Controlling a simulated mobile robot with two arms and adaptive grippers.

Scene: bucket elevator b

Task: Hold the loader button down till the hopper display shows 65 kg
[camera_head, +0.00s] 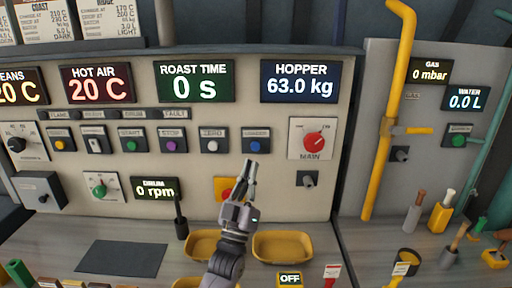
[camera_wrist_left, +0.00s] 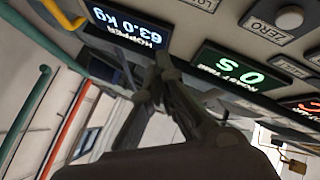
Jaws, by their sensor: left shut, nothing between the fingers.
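The hopper display (camera_head: 298,82) on the panel reads 63.0 kg. It also shows upside down in the left wrist view (camera_wrist_left: 128,27). The loader button (camera_head: 256,146) is a blue round button on a small dark plate below and left of that display. My left gripper (camera_head: 250,164) is shut and empty, with its fingertips just below the blue button in the head view. I cannot tell whether the tips touch it. In the left wrist view the shut fingers (camera_wrist_left: 165,66) point at the panel, and the blue button is not visible there. My right gripper is not in view.
The zero button (camera_head: 213,140) sits directly left of the loader button. The red main switch (camera_head: 313,139) is to the right. A red button on a yellow plate (camera_head: 222,187) is partly behind my gripper. Yellow trays (camera_head: 283,247) stand on the counter below.

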